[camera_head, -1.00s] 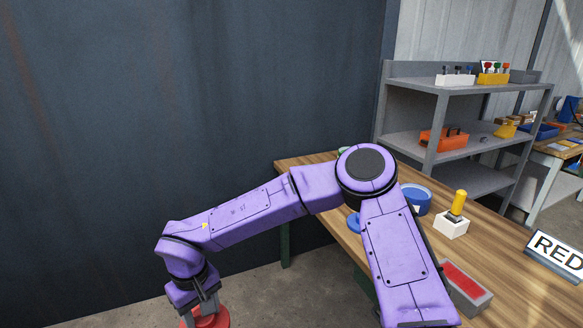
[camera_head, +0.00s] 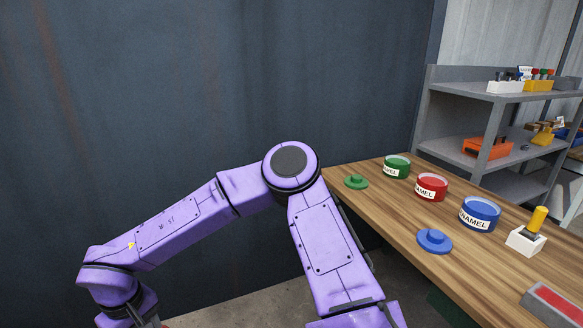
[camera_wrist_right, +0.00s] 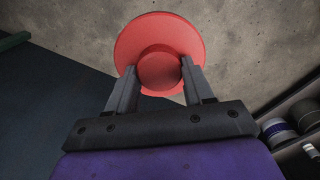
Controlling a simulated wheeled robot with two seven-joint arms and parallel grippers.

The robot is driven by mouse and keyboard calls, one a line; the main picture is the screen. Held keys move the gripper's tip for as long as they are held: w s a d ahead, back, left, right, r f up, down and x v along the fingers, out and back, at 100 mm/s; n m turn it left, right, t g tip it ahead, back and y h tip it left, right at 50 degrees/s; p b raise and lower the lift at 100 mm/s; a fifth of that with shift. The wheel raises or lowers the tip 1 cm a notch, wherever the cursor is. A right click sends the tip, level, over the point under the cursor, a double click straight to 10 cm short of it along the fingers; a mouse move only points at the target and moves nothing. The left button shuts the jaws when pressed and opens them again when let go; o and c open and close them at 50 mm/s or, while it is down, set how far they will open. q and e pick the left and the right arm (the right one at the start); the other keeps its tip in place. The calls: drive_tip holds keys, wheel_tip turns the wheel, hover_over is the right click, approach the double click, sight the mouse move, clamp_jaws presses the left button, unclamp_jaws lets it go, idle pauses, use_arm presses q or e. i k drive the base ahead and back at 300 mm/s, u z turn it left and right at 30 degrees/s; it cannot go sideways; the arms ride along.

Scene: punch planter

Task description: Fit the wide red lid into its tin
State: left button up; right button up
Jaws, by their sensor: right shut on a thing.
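The wide red lid (camera_wrist_right: 140,32) shows in the right wrist view as a disc with a round knob. My right gripper (camera_wrist_right: 160,78) is shut on that knob, and the lid is held clear, over the floor. In the head view only the top of this gripper shows at the bottom left edge, and the lid is out of frame. The red tin (camera_head: 432,187), labelled ENAMEL, stands upright on the wooden table, far to the right of the gripper. My left gripper is not in view.
The table (camera_head: 400,211) also bears a green tin (camera_head: 397,167), a blue tin (camera_head: 480,214), a green lid (camera_head: 356,182), a blue lid (camera_head: 434,241), a yellow-handled tool in a white block (camera_head: 526,241) and a grey-and-red box (camera_head: 552,303). A grey shelf (camera_head: 470,115) stands behind.

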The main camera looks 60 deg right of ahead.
sight(429, 187)
drive_tip(key=i, duration=0.25)
drive_tip(key=z, duration=2.85)
drive_tip(key=i, duration=0.15)
drive_tip(key=u, duration=0.1)
